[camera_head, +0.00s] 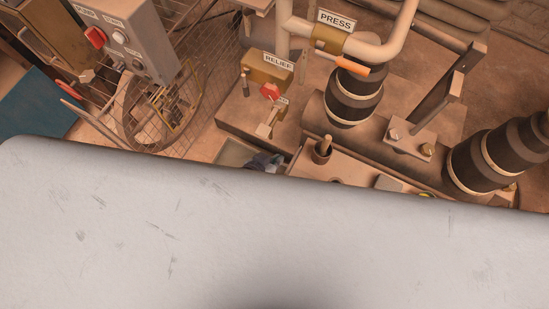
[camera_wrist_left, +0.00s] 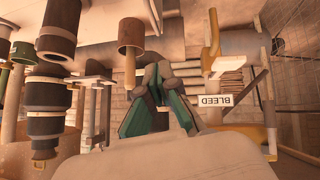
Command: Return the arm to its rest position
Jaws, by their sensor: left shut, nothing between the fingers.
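My left gripper (camera_head: 265,162) shows in the head view as a small blue-grey shape just above the edge of a large pale panel. The rest of that arm is hidden there. In the left wrist view the left gripper (camera_wrist_left: 158,72) has two dark fingers with teal inner parts, which meet at the tips. It is shut and empty. My right gripper is not in view.
The pale scratched panel covers the lower half of the head view. Beyond it stand the PRESS pipe with an orange-handled lever (camera_head: 342,63), the RELIEF block (camera_head: 268,70), dark ribbed cylinders (camera_head: 354,95) and a grey control box (camera_head: 130,35). A BLEED label (camera_wrist_left: 214,100) shows in the wrist view.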

